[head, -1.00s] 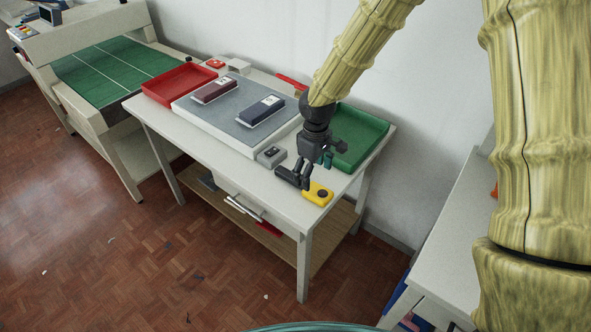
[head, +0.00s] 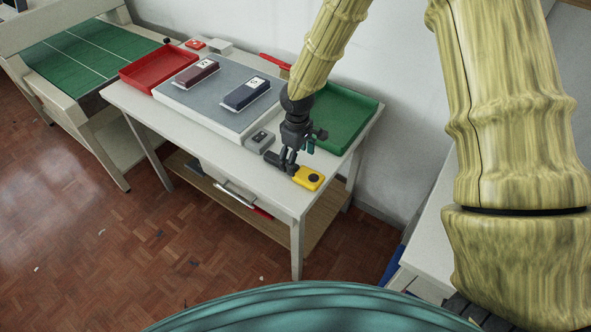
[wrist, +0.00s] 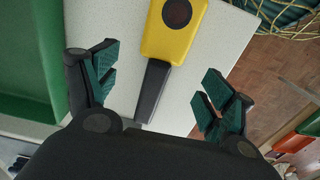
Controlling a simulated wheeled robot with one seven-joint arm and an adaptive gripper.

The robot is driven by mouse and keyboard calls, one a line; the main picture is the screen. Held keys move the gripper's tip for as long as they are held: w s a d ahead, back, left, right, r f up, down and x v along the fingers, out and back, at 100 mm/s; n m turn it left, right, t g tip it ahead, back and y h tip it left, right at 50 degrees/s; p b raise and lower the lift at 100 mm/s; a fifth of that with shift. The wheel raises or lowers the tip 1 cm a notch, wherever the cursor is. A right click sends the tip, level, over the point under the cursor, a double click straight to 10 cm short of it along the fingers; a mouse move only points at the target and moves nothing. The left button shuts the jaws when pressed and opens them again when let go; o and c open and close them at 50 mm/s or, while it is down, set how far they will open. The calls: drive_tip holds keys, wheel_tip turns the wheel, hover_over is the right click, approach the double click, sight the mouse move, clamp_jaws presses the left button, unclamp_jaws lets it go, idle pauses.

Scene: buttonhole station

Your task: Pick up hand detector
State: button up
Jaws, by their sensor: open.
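The hand detector has a yellow body (head: 309,178) with a dark round spot and a black handle. It lies flat near the front right corner of the white table (head: 262,196). In the wrist view, its yellow head (wrist: 172,30) is at the top and its black handle (wrist: 151,92) runs down between the fingers. My gripper (head: 289,167) is over the handle, pointing down. In the wrist view my gripper (wrist: 158,88) is open, with one green-padded finger on each side of the handle and clear gaps. The exact height above the table is hard to tell.
A green tray (head: 340,122) stands behind my gripper and a red tray (head: 160,68) at the table's far left. A grey box (head: 260,141) sits left of the gripper. A grey mat (head: 213,92) holds a maroon block (head: 197,74) and a navy block (head: 246,93).

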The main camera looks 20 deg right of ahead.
drive_tip(key=shift+w+a+f+p, duration=0.1)
drive_tip(key=shift+f+p, duration=0.25)
drive_tip(key=shift+f, duration=0.3)
drive_tip(key=shift+w+a+f+p, duration=0.1)
drive_tip(key=shift+f+p, duration=0.2)
drive_tip(key=shift+f, duration=0.3)
drive_tip(key=shift+f+p, duration=0.3)
drive_tip(key=shift+f, duration=1)
drive_tip(key=c, duration=1.2)
